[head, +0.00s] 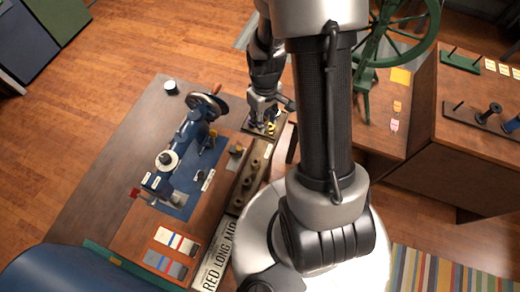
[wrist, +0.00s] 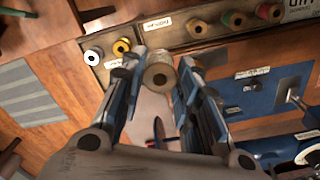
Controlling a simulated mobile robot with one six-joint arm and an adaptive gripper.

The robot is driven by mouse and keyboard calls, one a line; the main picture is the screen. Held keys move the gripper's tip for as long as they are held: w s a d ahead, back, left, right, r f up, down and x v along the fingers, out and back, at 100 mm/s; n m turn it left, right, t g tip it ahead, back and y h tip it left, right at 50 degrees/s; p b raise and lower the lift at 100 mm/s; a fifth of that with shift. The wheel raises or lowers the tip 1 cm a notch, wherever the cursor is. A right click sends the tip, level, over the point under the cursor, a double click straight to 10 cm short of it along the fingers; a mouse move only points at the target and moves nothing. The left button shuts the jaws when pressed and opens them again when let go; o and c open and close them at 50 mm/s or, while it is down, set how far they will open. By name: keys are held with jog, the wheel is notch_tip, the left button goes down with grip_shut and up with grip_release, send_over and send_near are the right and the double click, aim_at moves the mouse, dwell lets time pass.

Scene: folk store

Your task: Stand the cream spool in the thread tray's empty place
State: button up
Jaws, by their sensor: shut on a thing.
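My gripper (wrist: 159,66) is shut on the cream spool (wrist: 158,78), seen in the wrist view with its end and centre hole facing the camera. In the head view my gripper (head: 262,122) is over the far end of the wooden thread tray (head: 240,204). The tray also shows along the top of the wrist view (wrist: 218,36). It holds green (wrist: 232,18) and red (wrist: 267,10) spools and a tan one (wrist: 197,28). White (wrist: 92,56) and yellow (wrist: 121,47) spools are at its left end. The held spool appears apart from the tray; the exact gap is unclear.
A blue sewing machine (head: 190,137) stands on a blue mat (head: 186,192) left of the tray. Colour cards (head: 176,241) lie near the table's front. A green spinning wheel (head: 366,75) is at the back right. The table's far left is mostly clear.

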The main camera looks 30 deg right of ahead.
notch_tip(320, 180, down, 16)
jog(key=b, duration=0.4)
jog(key=shift+r, duration=0.15)
jog(key=shift+b, duration=0.35)
jog(key=o, duration=0.3)
jog(key=shift+f, duration=0.2)
jog(key=o, duration=0.5)
jog(key=shift+c, duration=0.2)
jog(key=shift+r, duration=0.1)
